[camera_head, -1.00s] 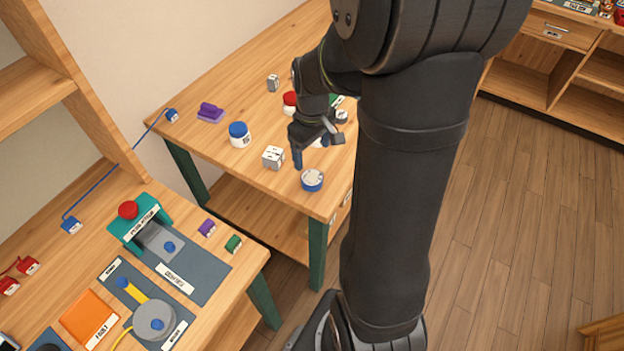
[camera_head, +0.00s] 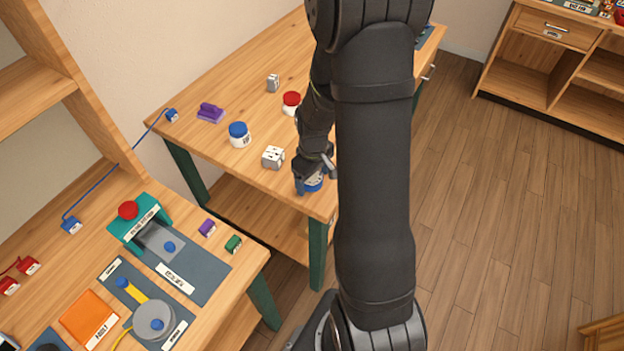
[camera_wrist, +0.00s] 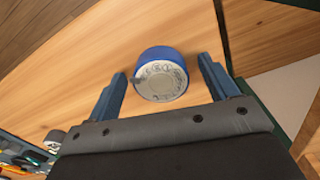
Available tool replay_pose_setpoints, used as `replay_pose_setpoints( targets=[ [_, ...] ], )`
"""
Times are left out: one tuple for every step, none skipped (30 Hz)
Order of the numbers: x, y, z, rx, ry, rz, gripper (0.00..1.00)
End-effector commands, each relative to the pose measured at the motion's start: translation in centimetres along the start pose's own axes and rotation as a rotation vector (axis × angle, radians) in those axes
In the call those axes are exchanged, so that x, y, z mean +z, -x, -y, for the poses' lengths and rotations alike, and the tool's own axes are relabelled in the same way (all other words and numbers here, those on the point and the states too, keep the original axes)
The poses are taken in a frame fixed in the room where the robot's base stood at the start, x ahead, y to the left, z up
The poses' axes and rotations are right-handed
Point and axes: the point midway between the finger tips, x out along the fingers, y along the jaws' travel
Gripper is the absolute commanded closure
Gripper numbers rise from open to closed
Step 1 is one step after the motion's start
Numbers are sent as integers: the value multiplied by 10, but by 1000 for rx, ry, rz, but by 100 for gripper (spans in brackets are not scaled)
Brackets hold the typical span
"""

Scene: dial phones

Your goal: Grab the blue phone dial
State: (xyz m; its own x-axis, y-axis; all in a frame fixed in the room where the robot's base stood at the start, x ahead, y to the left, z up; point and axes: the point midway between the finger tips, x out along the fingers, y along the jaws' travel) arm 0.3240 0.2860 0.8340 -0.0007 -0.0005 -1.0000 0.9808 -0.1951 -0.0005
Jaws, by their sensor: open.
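The blue phone dial (camera_head: 314,183) is a short blue cylinder with a pale numbered face. It stands near the front edge of the far wooden table, partly hidden by my gripper in the head view. My gripper (camera_head: 315,186) is directly over it. In the wrist view the dial (camera_wrist: 161,74) lies between and slightly beyond the two blue fingertips of my gripper (camera_wrist: 160,75). The fingers are open, with a gap on each side of the dial.
A white block (camera_head: 273,157), a blue-lidded jar (camera_head: 240,135), a red-lidded jar (camera_head: 291,103) and a purple object (camera_head: 210,112) stand on the same table (camera_head: 225,90). The near table with panels and plugs is at lower left.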

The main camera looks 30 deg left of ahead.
Motion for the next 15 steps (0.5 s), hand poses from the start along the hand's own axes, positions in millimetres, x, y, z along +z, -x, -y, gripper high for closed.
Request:
replay_pose_setpoints(
  targets=[
    [0,0,0,0,0,0,21],
    [0,0,0,0,0,0,21],
    [0,0,0,0,0,0,21],
    [0,0,0,0,0,0,21],
    [0,0,0,0,0,-1,21],
    [0,0,0,0,0,-1,23],
    [0,0,0,0,0,-1,29],
    [0,0,0,0,0,-1,35],
    [0,0,0,0,0,-1,43],
    [0,0,0,0,0,-1,49],
    [0,0,0,0,0,-1,54],
    [0,0,0,0,0,-1,62],
    [0,0,0,0,0,-1,68],
    [0,0,0,0,0,-1,73],
    [0,0,0,1,0,-1,73]
  ],
)
